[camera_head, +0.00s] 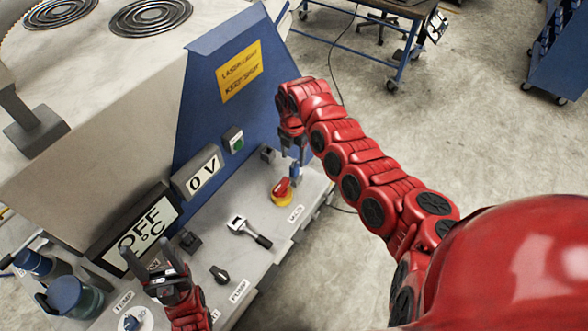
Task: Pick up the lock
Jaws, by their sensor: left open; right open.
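No thing is plainly recognisable as a lock. A small blue piece (294,171) stands at the red and yellow switch (283,190) on the grey bench shelf; it may be the lock, but it is too small to be sure. My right gripper (292,150) is open, pointing down just above and behind the switch, close to the blue piece. I cannot tell whether they touch.
A silver and black lever-like part (248,231) and a dark knob (219,274) are on the shelf (268,259). A blue panel (205,110) rises behind. Blue jars (76,296) stand at lower left. Open concrete floor lies to the right, with a blue cart (375,40) beyond.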

